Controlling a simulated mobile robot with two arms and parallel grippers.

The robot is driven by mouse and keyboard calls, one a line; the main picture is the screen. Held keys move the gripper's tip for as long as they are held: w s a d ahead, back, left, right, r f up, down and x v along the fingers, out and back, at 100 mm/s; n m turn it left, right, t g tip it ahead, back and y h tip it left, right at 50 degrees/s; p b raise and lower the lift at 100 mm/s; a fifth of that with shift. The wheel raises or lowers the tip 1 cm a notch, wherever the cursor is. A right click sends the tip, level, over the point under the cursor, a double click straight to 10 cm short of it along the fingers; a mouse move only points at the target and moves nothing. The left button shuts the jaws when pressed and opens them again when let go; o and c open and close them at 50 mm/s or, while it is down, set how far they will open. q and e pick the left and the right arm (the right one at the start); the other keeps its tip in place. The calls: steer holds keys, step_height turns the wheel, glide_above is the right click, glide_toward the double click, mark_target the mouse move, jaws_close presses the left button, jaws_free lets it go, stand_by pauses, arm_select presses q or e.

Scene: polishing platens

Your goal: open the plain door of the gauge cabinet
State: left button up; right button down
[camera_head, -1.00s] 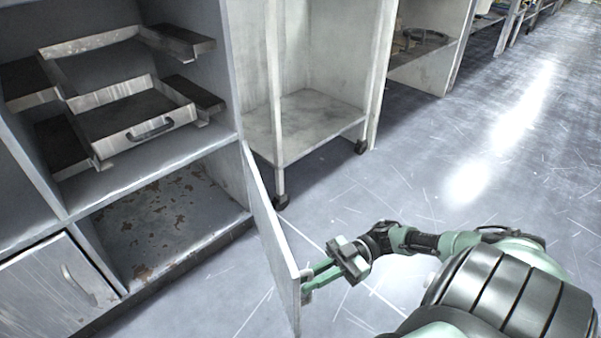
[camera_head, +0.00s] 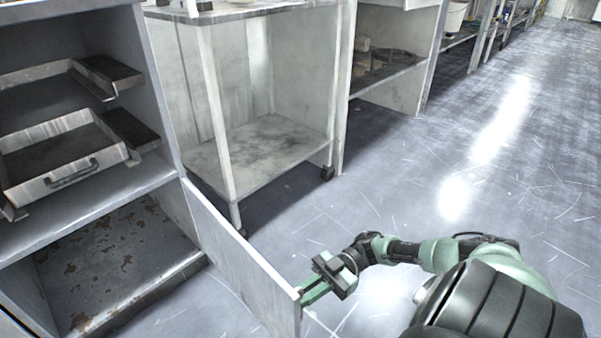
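The gauge cabinet (camera_head: 88,212) stands at the left. Its plain door (camera_head: 240,265) is hinged at the cabinet's right side and stands swung wide open, showing the rust-spotted lower compartment (camera_head: 120,260). My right gripper (camera_head: 304,292) is at the door's free edge, on its outer side. Its green fingers reach to the door near where a handle would sit; the door edge hides their tips, so I cannot tell whether they grip anything. My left gripper is out of view.
Above the open compartment is a shelf with a metal drawer tray (camera_head: 65,165) with a dark handle. A wheeled cart (camera_head: 260,150) stands just behind the door. Open scratched floor (camera_head: 400,200) lies to the right.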

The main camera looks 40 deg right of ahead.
steer(key=shift+f, duration=0.15)
steer(key=c, duration=1.5)
jaws_free()
steer(key=shift+o, duration=0.2)
steer(key=s+d, duration=0.1)
steer(key=d, duration=0.6)
steer(key=shift+d, duration=0.4)
